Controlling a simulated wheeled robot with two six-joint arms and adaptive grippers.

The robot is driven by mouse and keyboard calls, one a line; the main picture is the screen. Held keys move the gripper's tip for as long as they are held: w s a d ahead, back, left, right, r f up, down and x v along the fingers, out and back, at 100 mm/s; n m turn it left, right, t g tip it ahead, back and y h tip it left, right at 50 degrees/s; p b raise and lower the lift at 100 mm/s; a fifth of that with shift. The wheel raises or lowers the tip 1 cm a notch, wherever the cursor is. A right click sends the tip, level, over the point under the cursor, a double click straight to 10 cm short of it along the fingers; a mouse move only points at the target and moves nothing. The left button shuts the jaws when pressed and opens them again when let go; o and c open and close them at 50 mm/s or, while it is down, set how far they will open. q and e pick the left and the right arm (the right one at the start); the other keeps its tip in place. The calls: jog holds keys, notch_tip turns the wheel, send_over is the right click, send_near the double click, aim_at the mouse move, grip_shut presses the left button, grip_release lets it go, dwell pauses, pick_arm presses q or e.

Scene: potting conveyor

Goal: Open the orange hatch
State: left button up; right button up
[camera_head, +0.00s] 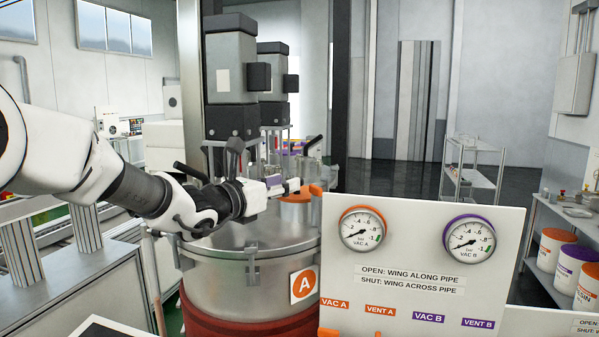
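The orange hatch (296,198) is on the lid of the steel tank marked A (228,262). Only part of its orange rim and short neck shows. My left gripper (288,188) reaches in from the left over the tank lid and overlaps the hatch's upper left side. It points to the right, and its fingers are small and seen from the side. I cannot tell whether they touch the hatch, or whether they are open or shut. My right gripper is not in view.
A grey motor column (231,80) rises from the tank lid behind my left arm. A white panel (420,275) with two gauges, VAC A (362,229) and VAC B (469,239), stands in front at the right.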

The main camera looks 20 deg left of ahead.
aim_at(291, 196)
pick_arm(q)
jog(key=p+x, duration=0.1)
jog(key=x, duration=0.2)
jog(key=shift+r+p, duration=0.3)
jog(key=shift+p, duration=0.05)
jog(key=w, duration=0.2)
jog(key=w+d+f, duration=0.1)
jog(key=shift+s+a, duration=0.1)
jog(key=shift+s, duration=0.1)
jog(key=shift+s+r, duration=0.15)
jog(key=shift+s, duration=0.1)
jog(key=shift+c, duration=1.3)
jog(key=shift+s, duration=0.1)
grip_shut()
jog(key=shift+a, duration=0.1)
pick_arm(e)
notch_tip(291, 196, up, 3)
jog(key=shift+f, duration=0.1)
